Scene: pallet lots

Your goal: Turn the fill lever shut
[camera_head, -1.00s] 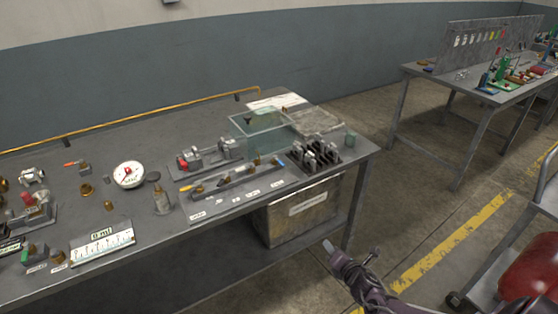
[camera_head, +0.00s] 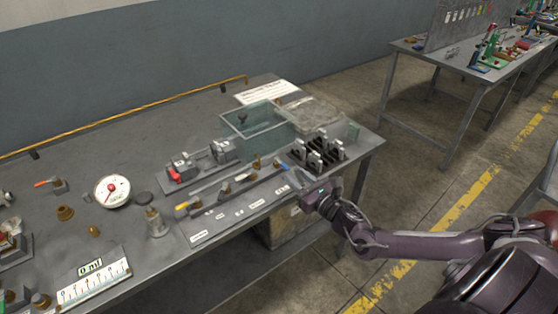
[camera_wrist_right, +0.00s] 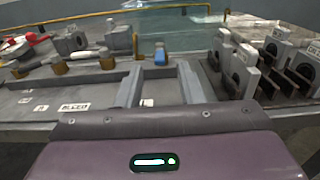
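A valve rail (camera_head: 230,189) lies along the front of the bench, with brass fittings, a yellow-tipped lever (camera_head: 182,206) at its left end and a blue-tipped lever (camera_head: 281,163) at its right end. The small labels before it are too small to read, so I cannot tell which lever is the fill lever. My right gripper (camera_head: 297,178) is at the bench's front edge, just in front of the blue-tipped end. In the right wrist view its two fingers (camera_wrist_right: 158,86) are apart with nothing between them, and the blue tip (camera_wrist_right: 160,58) shows just beyond them. My left gripper is not in view.
A rack of grey slotted blocks (camera_head: 318,150) stands right of the gripper. A clear tank (camera_head: 250,122) is behind the rail, beside a grey block assembly with a red part (camera_head: 177,175). A dial gauge (camera_head: 112,191) and a 0 ml scale (camera_head: 93,284) are left.

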